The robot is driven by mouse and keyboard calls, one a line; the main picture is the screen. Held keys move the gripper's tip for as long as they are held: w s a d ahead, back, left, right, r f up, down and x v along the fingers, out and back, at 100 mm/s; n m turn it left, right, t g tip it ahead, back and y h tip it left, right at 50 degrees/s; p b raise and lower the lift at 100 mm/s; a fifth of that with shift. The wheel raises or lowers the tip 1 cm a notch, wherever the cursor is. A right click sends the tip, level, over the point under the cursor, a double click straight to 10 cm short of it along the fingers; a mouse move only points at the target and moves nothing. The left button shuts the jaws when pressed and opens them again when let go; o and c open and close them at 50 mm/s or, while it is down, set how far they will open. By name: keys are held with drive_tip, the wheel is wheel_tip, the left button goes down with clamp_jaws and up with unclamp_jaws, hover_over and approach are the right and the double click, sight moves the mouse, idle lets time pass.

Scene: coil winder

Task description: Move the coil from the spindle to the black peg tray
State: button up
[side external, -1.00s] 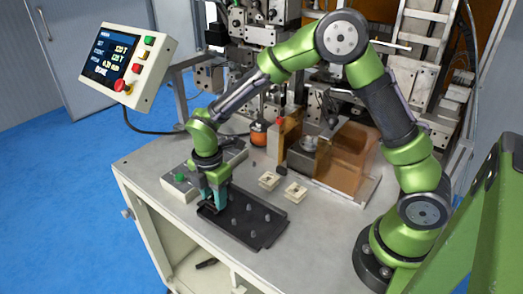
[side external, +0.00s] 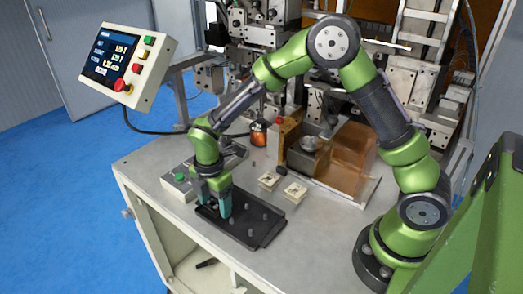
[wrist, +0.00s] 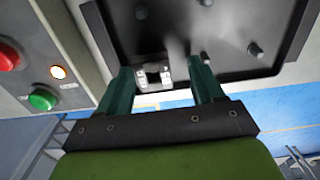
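The black peg tray (side external: 258,238) lies on the bench with several upright pegs. My gripper (side external: 218,212) points down over its left end. In the wrist view my gripper (wrist: 164,68) is open, with a gap beside each finger. A small white piece with a dark centre (wrist: 153,77), apparently the coil, sits between the fingers at the tray. Whether it is fully seated on a peg cannot be told. In the side view the fingers hide this piece. The spindle area (side external: 309,144) of the winder is behind, to the right.
Two cream bobbins (side external: 269,181) (side external: 295,192) lie behind the tray. A button box with a green button (side external: 180,177) stands close left of my gripper; the wrist view shows its red button (wrist: 8,57). An amber guard (side external: 352,155) stands at the winder. Bare bench lies right of the tray.

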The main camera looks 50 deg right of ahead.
wheel_tip(320, 180, up, 17)
idle(0.7)
drive_tip(key=s+d+r+m+t+y, duration=0.1)
drive_tip(key=s+d+r+m+t, duration=0.2)
drive_tip(key=s+m, duration=0.6)
drive_tip(key=s+d+r+m+t+y, duration=0.1)
drive_tip(key=s+d+r+m+t, duration=0.2)
drive_tip(key=m, duration=1)
drive_tip(key=s+d+t, duration=0.1)
drive_tip(key=s+d, duration=0.2)
drive_tip(key=s, duration=0.2)
drive_tip(key=shift+s, duration=0.35)
